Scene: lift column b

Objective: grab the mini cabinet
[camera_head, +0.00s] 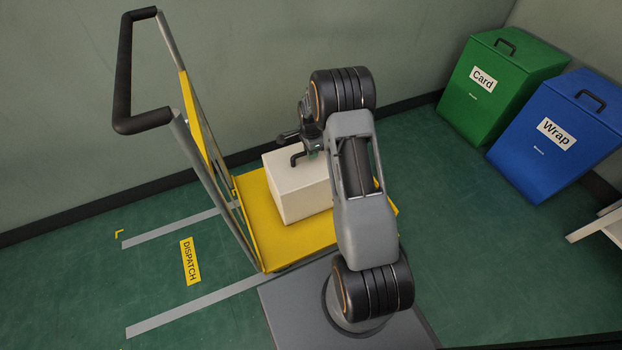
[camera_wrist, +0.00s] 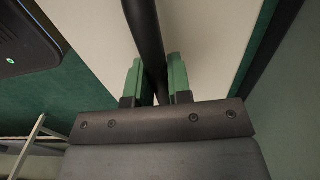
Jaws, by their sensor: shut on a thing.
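The mini cabinet (camera_head: 300,192) is a pale cream box standing on the yellow deck of a trolley in the head view. A dark handle bar (camera_head: 297,158) rises at its top. My gripper (camera_head: 312,150) is above the cabinet's top, and its fingers are partly hidden by my arm. In the wrist view, the green finger pads of my gripper (camera_wrist: 161,78) are shut on the dark handle (camera_wrist: 145,35), with the cabinet's cream surface (camera_wrist: 95,35) behind it. The cabinet looks upright. I cannot tell whether its base touches the deck.
The yellow trolley (camera_head: 262,226) has a tall push handle (camera_head: 124,70) at left. A green Card bin (camera_head: 490,95) and a blue Wrap bin (camera_head: 555,145) stand at right. A wall runs behind. The floor near the DISPATCH sign (camera_head: 190,262) is clear.

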